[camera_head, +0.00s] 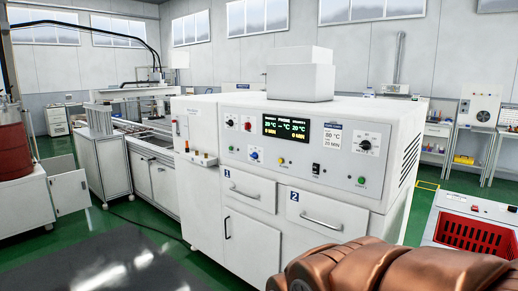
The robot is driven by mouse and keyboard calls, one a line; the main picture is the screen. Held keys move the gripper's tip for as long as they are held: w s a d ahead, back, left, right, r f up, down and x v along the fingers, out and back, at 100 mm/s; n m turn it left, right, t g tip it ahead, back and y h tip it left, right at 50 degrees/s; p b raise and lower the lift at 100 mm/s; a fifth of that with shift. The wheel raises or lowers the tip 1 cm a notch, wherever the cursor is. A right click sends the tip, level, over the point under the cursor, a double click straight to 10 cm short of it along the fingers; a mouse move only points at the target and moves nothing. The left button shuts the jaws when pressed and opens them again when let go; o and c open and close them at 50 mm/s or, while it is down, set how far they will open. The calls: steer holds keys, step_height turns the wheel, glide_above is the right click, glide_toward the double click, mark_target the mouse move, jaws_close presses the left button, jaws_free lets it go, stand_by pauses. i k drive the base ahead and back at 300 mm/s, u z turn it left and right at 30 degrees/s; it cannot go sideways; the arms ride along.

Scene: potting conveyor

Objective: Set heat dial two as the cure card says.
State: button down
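The cure card (333,136) is a small white label with a blue top on the front panel of a white oven-like cabinet (290,165). It appears to read 80 °C and 20 MIN. To its right is a black dial (366,145) on a pale scale plate. Its label is too small to read, so I cannot tell for certain that it is heat dial two. The lit display (286,128) shows about 20 °C at left and right, with 0 MIN under each. My copper-coloured arm fills the bottom right corner; my gripper is not visible.
A drawer marked 1 (250,187) and a drawer marked 2 (325,211) are shut below the panel. A red crate (474,235) sits on a white stand at right. Green floor shows at left. A conveyor line runs behind the cabinet's left side.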

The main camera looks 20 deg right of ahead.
mark_target(365, 145)
steer(key=z, duration=1.4)
